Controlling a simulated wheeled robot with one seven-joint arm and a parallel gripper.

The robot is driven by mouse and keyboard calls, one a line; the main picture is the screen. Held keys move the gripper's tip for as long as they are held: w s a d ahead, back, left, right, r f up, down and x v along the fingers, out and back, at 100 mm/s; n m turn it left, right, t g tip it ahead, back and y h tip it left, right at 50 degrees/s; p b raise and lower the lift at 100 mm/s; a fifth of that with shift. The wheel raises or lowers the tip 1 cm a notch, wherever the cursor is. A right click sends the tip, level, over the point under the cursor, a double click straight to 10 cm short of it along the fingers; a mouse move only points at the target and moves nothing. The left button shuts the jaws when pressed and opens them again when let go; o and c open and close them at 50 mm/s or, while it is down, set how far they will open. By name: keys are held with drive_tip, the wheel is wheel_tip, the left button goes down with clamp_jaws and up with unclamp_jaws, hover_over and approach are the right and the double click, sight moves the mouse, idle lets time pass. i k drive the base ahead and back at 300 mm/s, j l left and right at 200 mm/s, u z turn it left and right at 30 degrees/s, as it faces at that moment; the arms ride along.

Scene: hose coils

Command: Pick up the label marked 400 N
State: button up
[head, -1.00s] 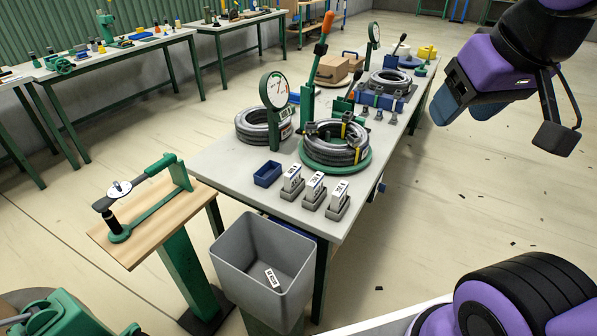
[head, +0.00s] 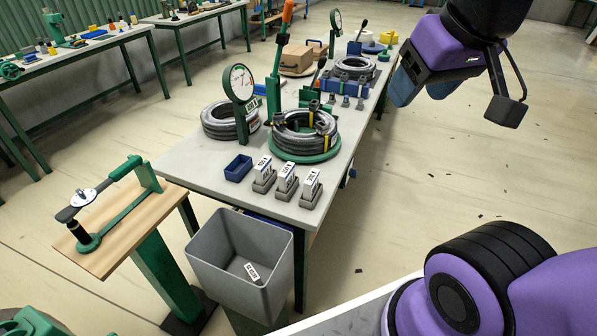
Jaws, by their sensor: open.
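Three white labels with dark print stand in small grey holders at the near end of the long workbench: a left one (head: 263,165), a middle one (head: 287,178) and a right one (head: 311,181). A fourth white label (head: 252,271) lies inside the grey bin (head: 205,262) below the bench end. The print is too small for me to tell which reads 400 N. My gripper (head: 424,84) is open and empty, held in the air at upper right, beyond the bench's right edge and well away from the labels.
The workbench (head: 190,164) holds a small blue tray (head: 238,168), hose coils (head: 305,132) on a green base and a dial gauge (head: 242,84). A wooden stand (head: 98,262) with a green lever tool is at left. Floor right of the bench is mostly clear.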

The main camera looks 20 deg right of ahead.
sight(264, 170)
drive_tip(key=i+l+u, duration=0.15)
drive_tip(key=u, duration=0.25)
drive_tip(key=i+l+u, duration=0.25)
drive_tip(key=u, duration=0.2)
drive_tip(key=i, duration=0.05)
